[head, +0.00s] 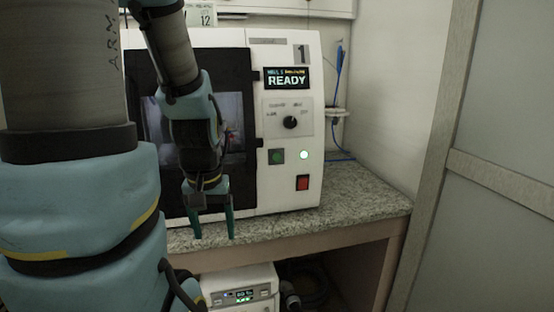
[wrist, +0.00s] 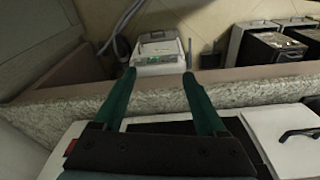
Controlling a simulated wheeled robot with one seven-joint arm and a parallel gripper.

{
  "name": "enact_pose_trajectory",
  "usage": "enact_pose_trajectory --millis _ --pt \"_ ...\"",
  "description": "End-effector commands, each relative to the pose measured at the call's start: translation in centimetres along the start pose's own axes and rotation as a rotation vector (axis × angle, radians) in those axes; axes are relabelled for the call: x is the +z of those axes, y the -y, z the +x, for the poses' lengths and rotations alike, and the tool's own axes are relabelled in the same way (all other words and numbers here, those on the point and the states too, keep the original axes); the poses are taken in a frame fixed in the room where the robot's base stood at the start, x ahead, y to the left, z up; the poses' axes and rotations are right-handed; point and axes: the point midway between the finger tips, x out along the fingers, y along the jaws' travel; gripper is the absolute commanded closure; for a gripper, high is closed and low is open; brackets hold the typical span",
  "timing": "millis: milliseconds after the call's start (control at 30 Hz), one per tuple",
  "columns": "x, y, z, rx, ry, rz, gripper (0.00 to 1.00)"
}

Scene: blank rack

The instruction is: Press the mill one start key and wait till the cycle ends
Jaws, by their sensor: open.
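The mill (head: 285,190) is a white machine marked 1 on a speckled counter. Its display (head: 287,79) reads READY. Below are a black rotary knob (head: 290,122), a green square key (head: 276,156), a lit pale green round light or button (head: 304,155) and a red switch (head: 303,183). I cannot read a label on the green key. My gripper (head: 213,233) is open and empty, pointing down in front of the mill's dark door (head: 236,100), left of and below the keys. In the wrist view my gripper's fingers (wrist: 157,88) stand apart over the counter edge.
The granite counter (head: 360,198) has free room right of the mill. A white device (head: 240,287) stands below the counter. A blue cable or tool (head: 339,65) hangs on the wall. A grey panel (head: 500,130) stands at right. The wrist view shows dark-topped boxes (wrist: 275,45) below.

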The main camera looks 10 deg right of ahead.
Motion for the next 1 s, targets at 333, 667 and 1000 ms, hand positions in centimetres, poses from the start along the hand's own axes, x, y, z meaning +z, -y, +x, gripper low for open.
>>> enact_pose_trajectory --millis 333,667,1000 --pt "0.00 0.00 0.00 0.000 0.000 0.000 0.66" --pt "0.00 0.00 0.00 0.000 0.000 0.000 1.00" --pt "0.00 0.00 0.00 0.000 0.000 0.000 1.00"
